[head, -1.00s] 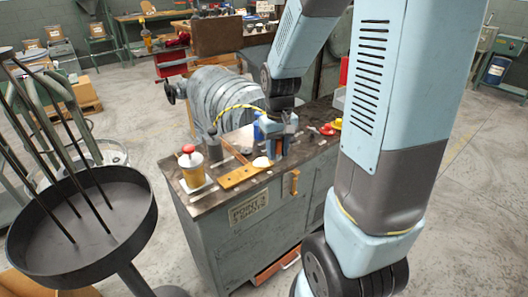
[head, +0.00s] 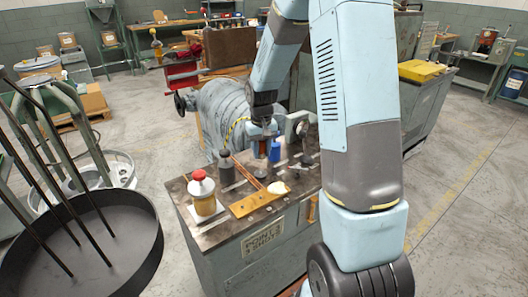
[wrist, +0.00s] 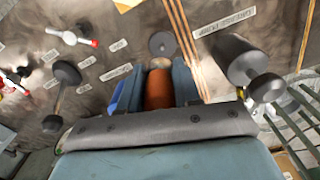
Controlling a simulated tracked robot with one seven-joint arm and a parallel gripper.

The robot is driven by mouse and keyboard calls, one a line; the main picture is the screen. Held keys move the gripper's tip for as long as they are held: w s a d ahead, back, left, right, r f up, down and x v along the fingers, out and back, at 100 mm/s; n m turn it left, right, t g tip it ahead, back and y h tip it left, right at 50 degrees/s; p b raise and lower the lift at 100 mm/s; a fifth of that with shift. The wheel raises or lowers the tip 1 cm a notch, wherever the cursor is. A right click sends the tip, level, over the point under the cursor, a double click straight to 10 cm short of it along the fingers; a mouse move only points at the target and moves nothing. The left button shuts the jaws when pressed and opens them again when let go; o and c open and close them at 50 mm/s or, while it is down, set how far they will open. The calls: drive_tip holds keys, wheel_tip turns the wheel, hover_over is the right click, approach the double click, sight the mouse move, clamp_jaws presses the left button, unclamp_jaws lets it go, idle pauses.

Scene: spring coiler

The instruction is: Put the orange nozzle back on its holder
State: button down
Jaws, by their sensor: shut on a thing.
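The orange nozzle (wrist: 158,90) sits between the two fingers of my gripper (wrist: 158,85) in the wrist view, and the gripper is shut on it. I cannot tell which thing is the nozzle's holder.
On the bench are a blue bottle (head: 275,151), a dark bottle (head: 226,167), a red-capped container (head: 203,195) and a wooden board (head: 258,199). A round dark tray (head: 95,240) with rods is at the left.

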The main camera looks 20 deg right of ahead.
drive_tip(key=shift+w+d+f, duration=0.1)
drive_tip(key=shift+w+f, duration=0.05)
hover_over(261, 173)
drive_tip(key=shift+w+f, duration=0.15)
drive_tip(key=shift+f, duration=2.75)
drive_tip(key=shift+f, duration=0.55)
drive_tip(key=c, duration=0.7)
unclamp_jaws()
drive_tip(key=shift+r, duration=0.1)
wheel_tip(261, 173, up, 26)
drive_tip(key=shift+r, duration=0.25)
idle(0.7)
idle(0.4)
